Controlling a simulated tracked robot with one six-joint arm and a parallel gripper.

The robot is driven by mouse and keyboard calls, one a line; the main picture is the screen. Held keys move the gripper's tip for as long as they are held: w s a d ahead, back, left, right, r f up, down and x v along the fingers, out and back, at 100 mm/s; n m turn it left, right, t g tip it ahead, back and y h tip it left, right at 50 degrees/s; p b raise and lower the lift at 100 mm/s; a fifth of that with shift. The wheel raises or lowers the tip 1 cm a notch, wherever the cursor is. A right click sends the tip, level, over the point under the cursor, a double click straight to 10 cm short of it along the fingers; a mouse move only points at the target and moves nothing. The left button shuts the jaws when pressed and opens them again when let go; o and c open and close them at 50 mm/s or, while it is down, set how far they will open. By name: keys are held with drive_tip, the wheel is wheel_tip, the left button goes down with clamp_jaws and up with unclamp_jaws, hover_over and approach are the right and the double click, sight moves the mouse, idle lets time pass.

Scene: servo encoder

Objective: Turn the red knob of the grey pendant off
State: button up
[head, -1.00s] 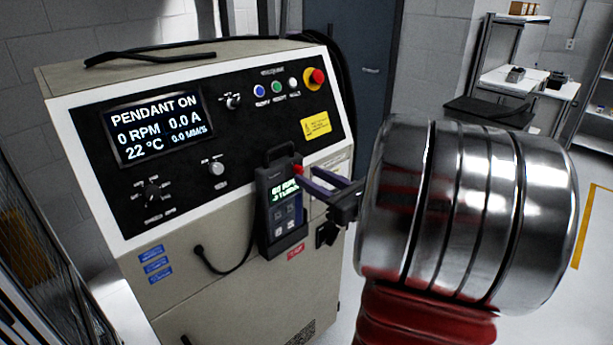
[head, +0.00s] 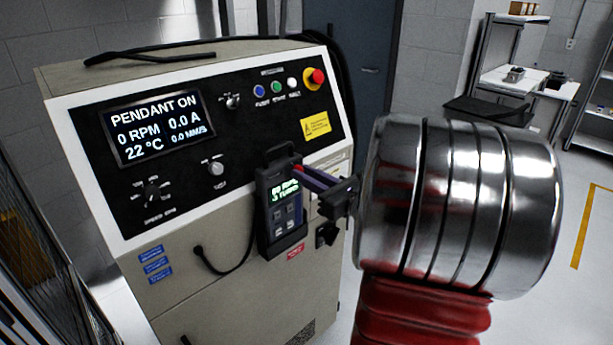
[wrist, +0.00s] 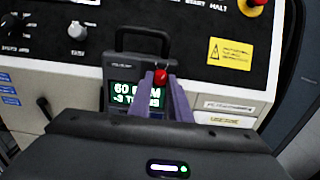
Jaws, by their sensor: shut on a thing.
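The grey pendant (head: 283,215) hangs upright on the front of the machine cabinet, with a handle on top and a lit screen. Its red knob (wrist: 160,77) sits at the pendant's upper right corner; in the head view it is mostly hidden by my fingers. My gripper (wrist: 160,86) has its purple fingers on either side of the knob and is shut on it. In the head view my gripper (head: 303,172) reaches in from the right. The cabinet display (head: 158,127) reads PENDANT ON, 0 RPM, 0.0 A.
The cabinet panel (head: 265,140) carries several dials, buttons and a red emergency stop (head: 316,78) above the pendant. A black cable (head: 228,270) loops at the pendant's left. A shelf with a bench (head: 520,80) stands at the back right. Floor at the right is clear.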

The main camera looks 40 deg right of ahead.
clamp_jaws()
drive_tip(key=shift+n, duration=0.4)
drive_tip(key=n, duration=1.1)
idle(0.5)
drive_tip(key=o, duration=0.8)
unclamp_jaws()
drive_tip(key=shift+c, duration=0.2)
drive_tip(key=s, duration=1.3)
drive_tip(key=shift+s+d, duration=0.3)
drive_tip(key=shift+s, duration=0.1)
